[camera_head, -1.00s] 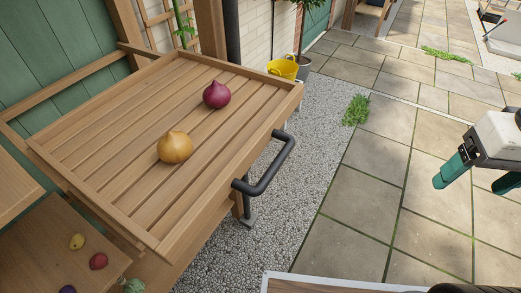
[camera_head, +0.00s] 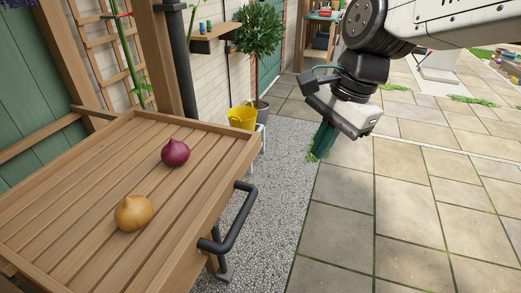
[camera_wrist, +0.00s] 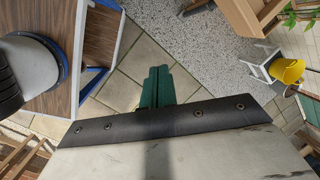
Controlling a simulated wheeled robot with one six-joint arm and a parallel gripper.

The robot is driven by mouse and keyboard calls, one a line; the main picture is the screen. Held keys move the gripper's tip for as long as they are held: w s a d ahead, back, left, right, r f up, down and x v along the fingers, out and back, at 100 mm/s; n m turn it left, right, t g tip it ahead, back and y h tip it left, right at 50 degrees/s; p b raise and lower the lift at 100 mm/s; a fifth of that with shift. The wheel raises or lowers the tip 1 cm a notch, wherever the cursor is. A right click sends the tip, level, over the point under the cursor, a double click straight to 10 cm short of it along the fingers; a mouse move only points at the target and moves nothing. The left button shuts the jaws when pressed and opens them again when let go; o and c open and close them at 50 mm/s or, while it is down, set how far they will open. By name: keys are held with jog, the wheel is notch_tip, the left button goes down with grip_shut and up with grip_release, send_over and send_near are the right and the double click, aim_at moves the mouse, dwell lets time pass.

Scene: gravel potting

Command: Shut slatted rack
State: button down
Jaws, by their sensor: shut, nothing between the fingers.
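The slatted wooden rack (camera_head: 93,181) fills the left of the head view and juts out toward the gravel. A dark red onion (camera_head: 175,153) and a yellow onion (camera_head: 132,213) lie on its slats. Its black bar handle (camera_head: 240,218) is on the right-hand front side. My gripper (camera_head: 318,150) hangs over the gravel and paving edge, to the right of and beyond the handle, touching nothing. Its green fingers are together and empty; they also show in the wrist view (camera_wrist: 156,86). A wooden corner of the rack (camera_wrist: 243,14) is at the top of the wrist view.
A yellow bucket (camera_head: 242,116) on a white stand and a potted tree (camera_head: 260,35) are behind the rack. Gravel (camera_head: 275,190) lies right of the handle, with open paving (camera_head: 410,205) beyond. A wooden post (camera_head: 158,55) stands at the rack's back.

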jog(key=w+a+r+m+t+y, duration=0.15)
jog(key=w+a+m, duration=0.25)
jog(key=m, duration=0.7)
jog(key=w+a+f, duration=0.3)
jog(key=a+f, duration=0.3)
jog(key=f, duration=0.2)
jog(key=shift+w+a+f, duration=0.15)
jog(key=shift+a+f, duration=0.05)
jog(key=shift+a, duration=0.15)
jog(key=shift+a, duration=0.1)
